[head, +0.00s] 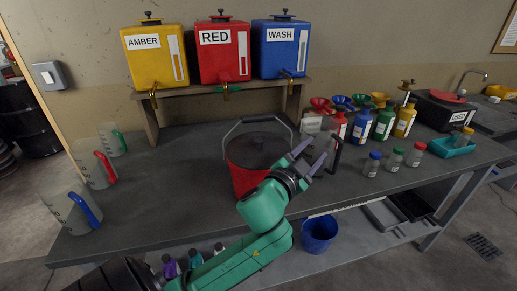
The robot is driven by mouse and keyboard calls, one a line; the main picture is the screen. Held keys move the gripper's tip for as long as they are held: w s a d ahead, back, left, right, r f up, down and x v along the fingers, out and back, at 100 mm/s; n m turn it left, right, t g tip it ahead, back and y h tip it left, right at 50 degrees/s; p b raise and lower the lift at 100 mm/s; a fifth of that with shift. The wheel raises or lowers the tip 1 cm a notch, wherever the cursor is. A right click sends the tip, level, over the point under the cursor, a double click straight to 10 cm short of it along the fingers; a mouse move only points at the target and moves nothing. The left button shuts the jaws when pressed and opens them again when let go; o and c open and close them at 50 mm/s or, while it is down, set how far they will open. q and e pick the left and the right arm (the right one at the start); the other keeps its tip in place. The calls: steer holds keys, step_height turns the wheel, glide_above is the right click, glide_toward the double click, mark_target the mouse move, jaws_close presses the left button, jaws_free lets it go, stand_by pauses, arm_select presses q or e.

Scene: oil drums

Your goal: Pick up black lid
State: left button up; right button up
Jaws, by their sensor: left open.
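A red bucket (246,178) with a raised wire handle stands mid-bench. Its top shows a dark round surface (258,148); I cannot tell whether this is a black lid or the bucket's inside. No other thing shows clearly as a loose black lid. My left gripper (311,157) is open, just right of the bucket, its fingers pointing up and right. Nothing shows between its fingers. My left arm covers the bucket's lower right side. My right gripper is not in view.
A black upright handle (336,153) stands close right of my fingers. Coloured bottles (384,122) with funnels and small capped jars (393,160) stand further right. Measuring jugs (70,207) line the left edge. A shelf behind holds yellow, red and blue tanks (287,48). The bench left of the bucket is clear.

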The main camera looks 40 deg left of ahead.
arm_select(q)
steer(key=d+r+m+t+h, duration=0.3)
steer(key=d+r+m+h, duration=0.2)
steer(key=r, duration=0.5)
steer(key=s+d+r+m+g+h, duration=0.35)
steer(key=d+m+h, duration=0.3)
steer(key=m, duration=0.35)
steer(key=s+d+r+m+g+h, duration=0.2)
steer(key=d+r+m+g+h, duration=0.25)
steer(key=m+h, duration=0.35)
steer(key=g+y, duration=0.7)
steer(key=y, duration=1.4)
glide_toward(258, 139)
steer(key=p+x, duration=0.2)
steer(key=x, duration=0.6)
steer(key=shift+w+f, duration=0.15)
steer(key=shift+f, duration=0.2)
steer(key=shift+w+f, duration=0.1)
jaws_close()
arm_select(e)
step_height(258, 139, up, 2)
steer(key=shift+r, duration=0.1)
